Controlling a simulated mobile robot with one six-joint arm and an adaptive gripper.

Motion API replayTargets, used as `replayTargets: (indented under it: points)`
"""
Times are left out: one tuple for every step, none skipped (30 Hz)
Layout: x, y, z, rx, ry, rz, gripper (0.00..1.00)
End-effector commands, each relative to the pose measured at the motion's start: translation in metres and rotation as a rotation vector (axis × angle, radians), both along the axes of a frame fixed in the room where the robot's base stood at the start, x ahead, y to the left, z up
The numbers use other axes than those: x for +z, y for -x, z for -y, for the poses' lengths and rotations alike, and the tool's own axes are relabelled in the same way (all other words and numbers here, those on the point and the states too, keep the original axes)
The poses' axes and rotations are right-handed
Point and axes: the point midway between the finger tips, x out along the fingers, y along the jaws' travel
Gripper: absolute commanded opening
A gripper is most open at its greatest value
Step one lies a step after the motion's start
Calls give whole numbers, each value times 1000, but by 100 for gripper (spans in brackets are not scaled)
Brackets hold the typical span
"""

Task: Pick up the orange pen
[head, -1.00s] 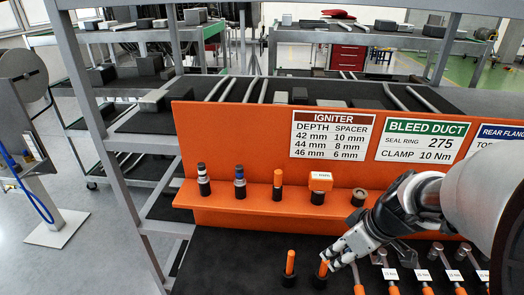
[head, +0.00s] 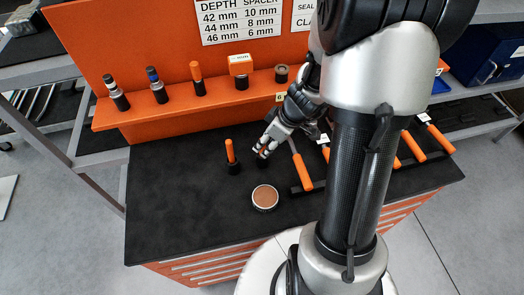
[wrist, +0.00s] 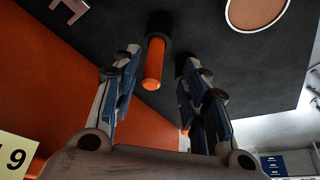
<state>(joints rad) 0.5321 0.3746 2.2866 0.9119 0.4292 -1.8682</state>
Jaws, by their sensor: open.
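In the head view, one orange pen-like cylinder (head: 230,150) stands upright in a black holder on the dark bench top. My gripper (head: 264,148) is just right of it, with a bit of orange showing at its fingers. In the wrist view, my gripper (wrist: 160,72) is open, and an orange pen (wrist: 155,65) in a black holder (wrist: 159,24) shows between the fingertips. Whether the fingers touch it I cannot tell. A smaller bit of orange shows lower down by the right finger, partly hidden.
A round brown-topped dish (head: 265,197) lies in front of the gripper. Orange-handled tools (head: 303,172) lie to the right, partly behind my arm. An orange ledge (head: 140,113) behind carries several small items in black holders. The bench's left front is clear.

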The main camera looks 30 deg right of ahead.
Motion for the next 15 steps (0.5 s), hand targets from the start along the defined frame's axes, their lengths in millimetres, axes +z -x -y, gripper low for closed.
replayTargets:
  points:
    - [-3,-2,-1,-1,-1,-1,41]
    - [-6,-3,-1,0,-2,-1,41]
    - [-10,-6,-1,1,-2,-2,41]
    - [-15,-8,-1,1,-2,-2,41]
    - [-19,-11,-1,0,-1,-2,41]
    - [-25,-14,-2,0,-2,-3,41]
    - [-29,-17,-2,0,-2,-3,41]
    - [-33,-18,-3,0,-2,-2,41]
    - [-38,-20,-4,1,-2,-1,41]
    - [-41,-21,-4,0,-2,-1,41]
    - [-43,-22,-5,0,-1,0,41]
    - [-45,-23,-5,0,-1,0,41]
    - [-46,-24,-5,0,0,0,41]
    - [-46,-24,-5,-1,0,0,41]
    - [-46,-24,-5,-1,0,0,41]
